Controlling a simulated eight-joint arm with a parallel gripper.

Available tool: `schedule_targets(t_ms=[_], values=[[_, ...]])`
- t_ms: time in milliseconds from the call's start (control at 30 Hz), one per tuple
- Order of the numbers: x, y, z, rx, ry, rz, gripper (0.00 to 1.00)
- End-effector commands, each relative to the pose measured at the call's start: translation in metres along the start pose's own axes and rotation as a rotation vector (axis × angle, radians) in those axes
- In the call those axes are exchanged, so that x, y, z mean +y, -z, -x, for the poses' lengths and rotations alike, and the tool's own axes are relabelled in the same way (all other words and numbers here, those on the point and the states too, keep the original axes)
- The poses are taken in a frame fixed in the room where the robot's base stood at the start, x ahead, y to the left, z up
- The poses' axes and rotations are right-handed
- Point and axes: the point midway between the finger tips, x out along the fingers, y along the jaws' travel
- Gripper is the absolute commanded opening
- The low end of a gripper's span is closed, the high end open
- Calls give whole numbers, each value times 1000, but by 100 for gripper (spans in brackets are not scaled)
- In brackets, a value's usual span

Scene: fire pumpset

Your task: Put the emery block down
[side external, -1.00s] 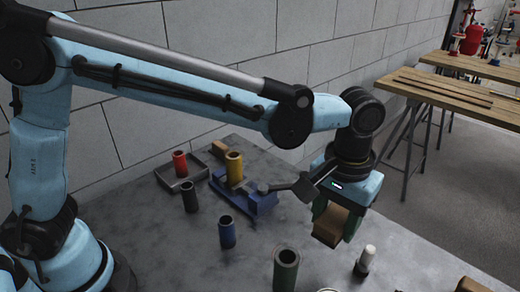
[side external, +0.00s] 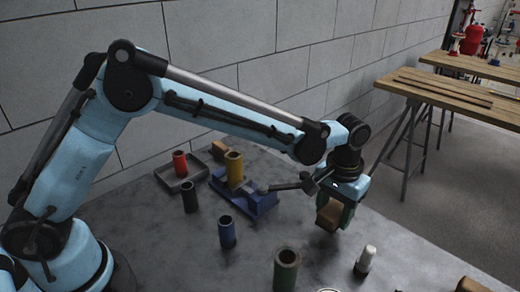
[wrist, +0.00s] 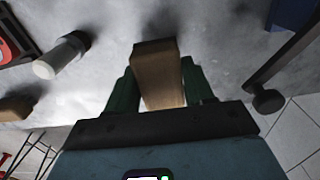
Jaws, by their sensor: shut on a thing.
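The emery block (side external: 329,216) is a brown block held between the green fingers of my gripper (side external: 336,213). In the side view it hangs over the right part of the grey table, near the far edge; I cannot tell whether it touches the surface. In the wrist view the block (wrist: 158,75) sticks out between the two green fingers (wrist: 160,92), with its far end over the grey tabletop.
The grey table (side external: 180,250) holds a blue vise (side external: 258,205) with a yellow tube (side external: 234,168), a blue tube (side external: 227,232), a black tube (side external: 190,197), a green tube (side external: 286,268), a red tube (side external: 180,163) in a tray, and a white-topped cylinder (side external: 365,260). Bare table lies around the block.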

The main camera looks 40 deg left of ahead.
Motion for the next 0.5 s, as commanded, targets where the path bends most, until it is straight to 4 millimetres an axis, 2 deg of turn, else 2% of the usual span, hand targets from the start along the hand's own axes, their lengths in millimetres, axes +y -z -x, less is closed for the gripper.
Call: schedule_targets(t_ms=[200, 500], values=[[0, 0, -30, 0, 0, 0, 28], [0, -1, -35, 0, 0, 0, 28]])
